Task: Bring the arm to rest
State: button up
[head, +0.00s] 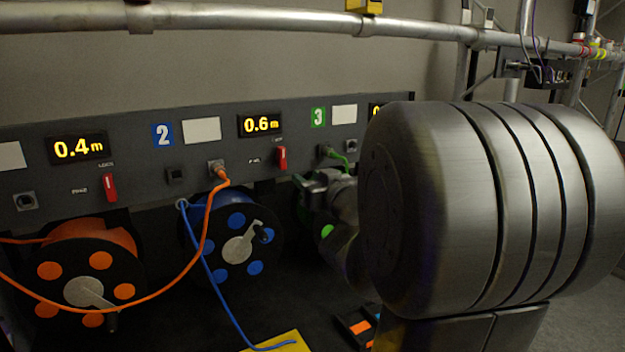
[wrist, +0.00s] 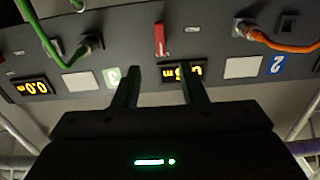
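My gripper (wrist: 158,70) shows in the wrist view with its two dark fingers apart and nothing between them. It faces the grey panel (wrist: 210,45), which appears upside down there, and one finger overlaps a yellow-digit display (wrist: 196,71). In the head view my large grey arm link fills the right side and hides much of the wrist. Part of the wrist end shows at its left, in front of the panel below the green label 3 (head: 318,117). A green cable (wrist: 52,50) with its plug in the panel is to the left of the fingers in the wrist view.
An orange cable (head: 208,220) is plugged in near label 2 and hangs in front of the reels. An orange reel (head: 120,240) and a blue reel (head: 215,221) stand below the panel. A blue cable (head: 214,275) trails down. A metal truss tube (head: 230,18) runs overhead.

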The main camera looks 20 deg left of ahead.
aim_at(284, 161)
jog(key=shift+a, duration=0.1)
jog(key=p+x, duration=0.3)
jog(key=x, duration=1)
jog(key=shift+w+a, duration=0.2)
jog(key=shift+w, duration=0.1)
jog(key=shift+d, duration=0.15)
